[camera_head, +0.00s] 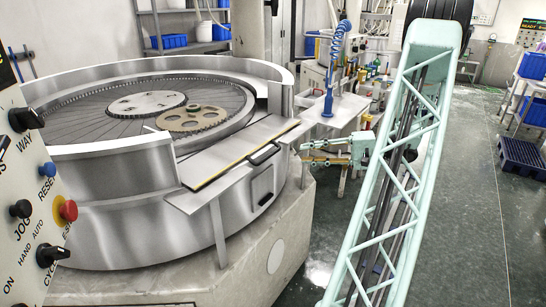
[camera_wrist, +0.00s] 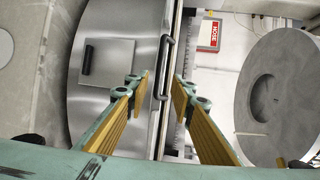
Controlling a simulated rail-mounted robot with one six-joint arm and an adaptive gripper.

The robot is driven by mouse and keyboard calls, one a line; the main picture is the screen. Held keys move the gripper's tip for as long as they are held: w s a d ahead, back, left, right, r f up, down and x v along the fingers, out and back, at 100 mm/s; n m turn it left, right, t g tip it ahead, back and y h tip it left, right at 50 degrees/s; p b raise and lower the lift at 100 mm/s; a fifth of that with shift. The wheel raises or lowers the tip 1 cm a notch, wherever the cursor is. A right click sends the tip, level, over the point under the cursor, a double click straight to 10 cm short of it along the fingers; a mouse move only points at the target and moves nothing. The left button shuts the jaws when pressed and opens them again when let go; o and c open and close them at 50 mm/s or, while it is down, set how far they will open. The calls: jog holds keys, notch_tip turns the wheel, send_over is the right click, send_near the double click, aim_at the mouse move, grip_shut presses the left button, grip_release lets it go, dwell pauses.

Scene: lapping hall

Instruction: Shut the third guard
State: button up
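A flat steel guard panel (camera_head: 240,150) with a dark-and-yellow edge lies lowered, roughly level, at the gap in the round machine's wall. No number shows on it. Its black bar handle (camera_head: 264,154) is near the outer edge. My gripper (camera_head: 304,153) is right of the handle, apart from it, with its fingers pointing left towards the machine. In the wrist view, my gripper (camera_wrist: 161,80) is open and empty. The handle (camera_wrist: 166,66) shows between the two fingertips, beyond them, and the guard appears nearly edge-on.
Curved steel walls (camera_head: 115,180) stand upright around the lapping plate (camera_head: 95,105). A hatch (camera_head: 262,185) is below the guard. A control panel (camera_head: 30,200) is at the left front. A bench (camera_head: 335,108) stands behind my gripper. Floor (camera_head: 465,190) is clear at right.

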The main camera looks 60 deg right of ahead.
jog(key=b+x, duration=0.1)
jog(key=x, duration=1.2)
jog(key=shift+w, duration=0.4)
jog(key=shift+a, duration=0.15)
grip_shut()
